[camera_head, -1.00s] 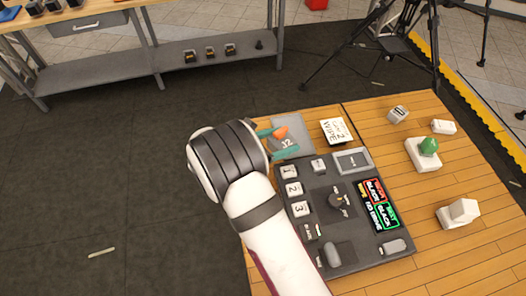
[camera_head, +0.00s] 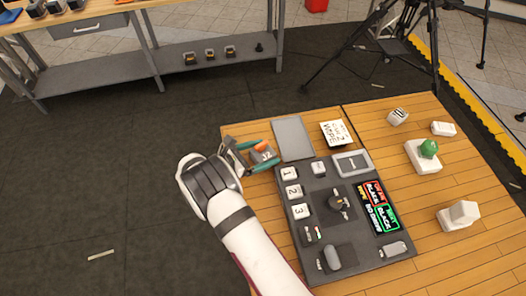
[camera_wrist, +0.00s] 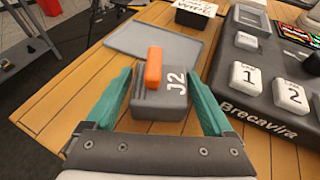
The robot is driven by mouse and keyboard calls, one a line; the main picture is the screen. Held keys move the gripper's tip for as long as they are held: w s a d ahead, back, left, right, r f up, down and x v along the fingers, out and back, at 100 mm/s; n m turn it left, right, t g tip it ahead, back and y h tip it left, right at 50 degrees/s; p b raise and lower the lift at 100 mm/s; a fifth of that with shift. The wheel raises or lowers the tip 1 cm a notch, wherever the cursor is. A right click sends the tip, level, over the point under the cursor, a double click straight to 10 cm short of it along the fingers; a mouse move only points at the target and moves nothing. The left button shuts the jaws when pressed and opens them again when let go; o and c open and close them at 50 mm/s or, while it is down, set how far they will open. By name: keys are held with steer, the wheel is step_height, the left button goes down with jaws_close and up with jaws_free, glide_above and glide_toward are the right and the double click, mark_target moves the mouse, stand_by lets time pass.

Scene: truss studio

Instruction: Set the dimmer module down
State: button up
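The dimmer module (camera_head: 266,157) is a small dark grey block with an orange slider and the label J2. My gripper (camera_head: 255,156) has its teal fingers on both sides of it, near the left edge of the wooden table (camera_head: 440,270). In the wrist view the module (camera_wrist: 160,112) sits between the fingertips of my gripper (camera_wrist: 160,85), which appear to close on its sides. I cannot tell whether its underside touches the wood. The flat grey pad (camera_head: 293,137) behind it to the right is bare.
A dark control panel (camera_head: 318,220) with numbered keys stands close to the right of the module. A white WIPE card block (camera_head: 336,133) lies beyond the pad. White blocks and a green-knobbed piece (camera_head: 428,148) stand farther right.

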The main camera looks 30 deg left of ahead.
steer(key=shift+r, duration=0.1)
steer(key=v, duration=1.2)
steer(key=shift+r, duration=0.1)
steer(key=w+d+r+m+g+h, duration=0.1)
steer(key=w+d+r+m+g, duration=0.15)
steer(key=d+m, duration=0.2)
steer(key=w+d+r+m+g+h, duration=0.2)
steer(key=w+d+r+m, duration=0.15)
steer(key=d, duration=0.25)
steer(key=s+d+r+m+g, duration=0.1)
steer(key=d+r+m+g, duration=0.1)
steer(key=d+r+m, duration=0.3)
steer(key=s+d+r+m+g+y, duration=0.1)
steer(key=d+m+g, duration=0.15)
steer(key=d, duration=0.45)
steer(key=s+d+r+m+g, duration=0.1)
steer(key=d+r+m+g, duration=0.15)
steer(key=d, duration=0.35)
steer(key=s+d+r+m+y, duration=0.1)
steer(key=s+d+m+y, duration=0.2)
steer(key=s+m, duration=0.5)
steer(key=s+d+r+m+g+y, duration=0.1)
steer(key=s+d+m+y, duration=0.3)
steer(key=m, duration=0.7)
steer(key=s+y, duration=0.2)
steer(key=s, duration=0.2)
steer(key=shift+s+d, duration=0.15)
steer(key=shift+d, duration=0.15)
steer(key=shift+r, duration=0.1)
